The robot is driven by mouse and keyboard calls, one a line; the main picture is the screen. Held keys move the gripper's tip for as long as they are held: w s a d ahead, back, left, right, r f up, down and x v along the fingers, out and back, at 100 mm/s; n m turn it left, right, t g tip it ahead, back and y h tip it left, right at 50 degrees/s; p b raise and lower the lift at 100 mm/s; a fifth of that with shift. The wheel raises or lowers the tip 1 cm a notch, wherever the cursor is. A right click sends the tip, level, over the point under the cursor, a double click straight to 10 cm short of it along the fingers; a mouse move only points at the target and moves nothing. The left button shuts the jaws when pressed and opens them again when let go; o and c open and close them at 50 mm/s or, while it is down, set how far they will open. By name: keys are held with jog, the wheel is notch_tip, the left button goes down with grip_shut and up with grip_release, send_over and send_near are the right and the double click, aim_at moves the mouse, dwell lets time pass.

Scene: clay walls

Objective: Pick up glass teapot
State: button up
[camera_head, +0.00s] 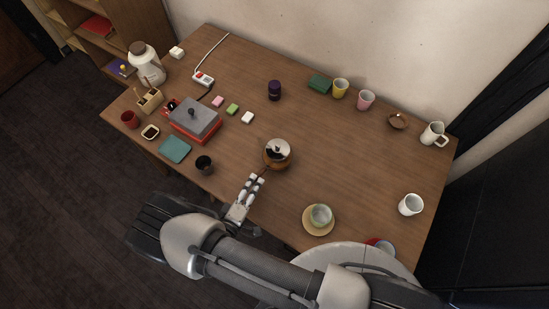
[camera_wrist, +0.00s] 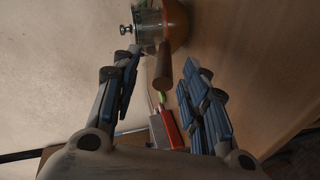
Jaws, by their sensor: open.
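The glass teapot (camera_head: 277,160) stands upright near the middle of the table, with a shiny lid and amber-brown lower body. It also shows at the top of the wrist view (camera_wrist: 174,25), turned on its side by the camera's tilt. Its wooden handle (camera_wrist: 163,66) points toward my gripper, between the fingertips in the picture. My gripper (camera_head: 256,178) is open on the near side of the teapot, and the wrist view shows both fingers spread apart (camera_wrist: 162,68) with a gap on each side of the handle. I cannot see finger contact with it.
The wooden table (camera_head: 330,160) has clear room right of the teapot. A dark cup (camera_head: 204,164) stands left of my gripper, a green cup (camera_head: 320,214) on a saucer to the near right. A red-and-grey grill (camera_head: 195,121) lies farther left. Several mugs stand along the wall side.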

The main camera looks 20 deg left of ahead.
aim_at(259, 173)
jog(key=x, duration=0.6)
jog(key=shift+w+f+b, duration=0.25)
jog(key=shift+f+b, duration=0.1)
jog(key=shift+b, duration=0.05)
jog(key=shift+a, duration=0.1)
jog(key=shift+c, duration=0.5)
grip_shut()
jog(key=shift+r, duration=0.1)
